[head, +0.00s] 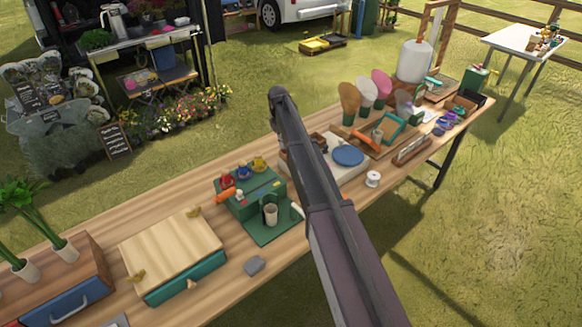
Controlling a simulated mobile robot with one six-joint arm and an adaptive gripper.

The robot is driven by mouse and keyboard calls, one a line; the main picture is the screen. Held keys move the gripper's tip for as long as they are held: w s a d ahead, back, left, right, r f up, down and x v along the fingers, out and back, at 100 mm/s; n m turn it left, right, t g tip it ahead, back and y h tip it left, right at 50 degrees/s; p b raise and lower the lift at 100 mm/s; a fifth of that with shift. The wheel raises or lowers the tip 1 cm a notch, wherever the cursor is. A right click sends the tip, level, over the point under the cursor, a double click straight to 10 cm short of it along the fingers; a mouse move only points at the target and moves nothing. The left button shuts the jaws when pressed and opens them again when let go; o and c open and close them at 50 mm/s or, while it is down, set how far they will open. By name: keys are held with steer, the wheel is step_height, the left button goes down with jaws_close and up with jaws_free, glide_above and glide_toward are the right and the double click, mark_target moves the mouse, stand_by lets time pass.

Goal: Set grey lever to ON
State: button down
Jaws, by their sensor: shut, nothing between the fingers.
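A green machine (250,193) stands on the long wooden table, with red, blue and yellow tops in a row on it. A pale, curved lever-like piece (297,211) shows at its right side, close to my arm. It may be the grey lever, but its ON or OFF setting is too small to read. An orange handle (226,195) sits at the machine's front left. A small cup (270,214) stands on its green base. My dark arm crosses the view from the bottom to above the table, right of the machine. I cannot make out my gripper's fingers.
A wooden-lidded teal box (173,255) is left of the machine, and a small grey block (254,265) lies in front. Behind my arm are a blue disc (348,155) and a white spool (373,179). Brushes and trays crowd the table's far end.

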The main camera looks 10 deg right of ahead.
steer(key=shift+f, duration=0.15)
stand_by(0.3)
steer(key=f+b, duration=0.3)
steer(key=s+f+b, duration=0.1)
steer(key=f+b, duration=0.5)
steer(key=shift+s+d+f+b, duration=0.2)
steer(key=shift+s+f+b, duration=0.05)
steer(key=shift+s+b, duration=0.15)
steer(key=shift+s+d+r+p, duration=0.45)
steer(key=shift+s+d+r, duration=0.05)
steer(key=shift+s+d, duration=0.15)
steer(key=shift+s+d+r+p, duration=0.45)
steer(key=shift+s+d, duration=0.05)
steer(key=shift+s, duration=0.15)
steer(key=shift+s+d, duration=0.1)
steer(key=shift+d, duration=0.15)
